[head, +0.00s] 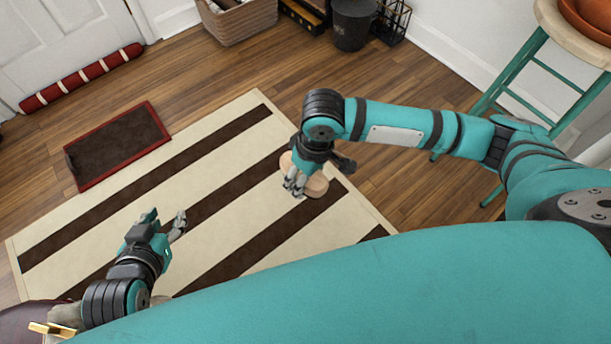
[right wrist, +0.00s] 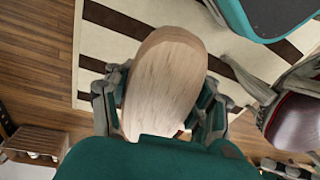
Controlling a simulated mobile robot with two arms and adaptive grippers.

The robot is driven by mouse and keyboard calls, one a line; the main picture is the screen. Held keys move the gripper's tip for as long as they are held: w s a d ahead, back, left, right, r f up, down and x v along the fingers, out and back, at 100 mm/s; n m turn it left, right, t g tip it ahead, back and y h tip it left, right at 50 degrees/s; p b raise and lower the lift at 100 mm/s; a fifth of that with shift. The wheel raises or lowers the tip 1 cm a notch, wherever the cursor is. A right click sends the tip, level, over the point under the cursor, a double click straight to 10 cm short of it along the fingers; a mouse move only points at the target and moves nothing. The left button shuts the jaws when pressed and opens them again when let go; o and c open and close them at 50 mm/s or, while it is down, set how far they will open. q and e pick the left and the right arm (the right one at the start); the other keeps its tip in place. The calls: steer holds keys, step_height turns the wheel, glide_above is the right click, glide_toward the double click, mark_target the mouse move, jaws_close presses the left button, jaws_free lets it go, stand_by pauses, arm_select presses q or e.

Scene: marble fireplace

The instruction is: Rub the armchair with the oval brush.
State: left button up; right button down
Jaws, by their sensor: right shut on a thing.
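The oval brush (head: 317,187) has a pale wooden back and is held in my right gripper (head: 295,184), above the striped rug. In the right wrist view the brush's smooth wooden back (right wrist: 165,80) fills the middle, with my fingers on both sides of it; its bristles are hidden. My left gripper (head: 165,221) is open and empty above the rug's left part. A dark maroon seat, apparently the armchair (right wrist: 300,124), shows at the right edge of the right wrist view. A dark part of it (head: 22,318) seems to show at the lower left of the head view. The brush is apart from it.
A cream and brown striped rug (head: 228,158) covers the wooden floor. A red-edged doormat (head: 118,146) lies at the left. A basket (head: 240,25), a dark bin (head: 352,24) and a teal-legged stool (head: 530,55) stand along the far side and right.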

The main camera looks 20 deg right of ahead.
arm_select(q)
steer(key=shift+w+d+r+t, duration=0.1)
steer(key=shift+w+r+t, duration=0.15)
steer(key=shift+w+t, duration=0.05)
arm_select(e)
steer(key=shift+a+f, duration=0.15)
steer(key=shift+f, duration=1.1)
arm_select(q)
steer(key=shift+w+d+r+t, duration=0.15)
steer(key=shift+w+r+t, duration=0.15)
steer(key=shift+w+r, duration=0.05)
arm_select(e)
steer(key=shift+a+f, duration=0.1)
steer(key=shift+f, duration=0.9)
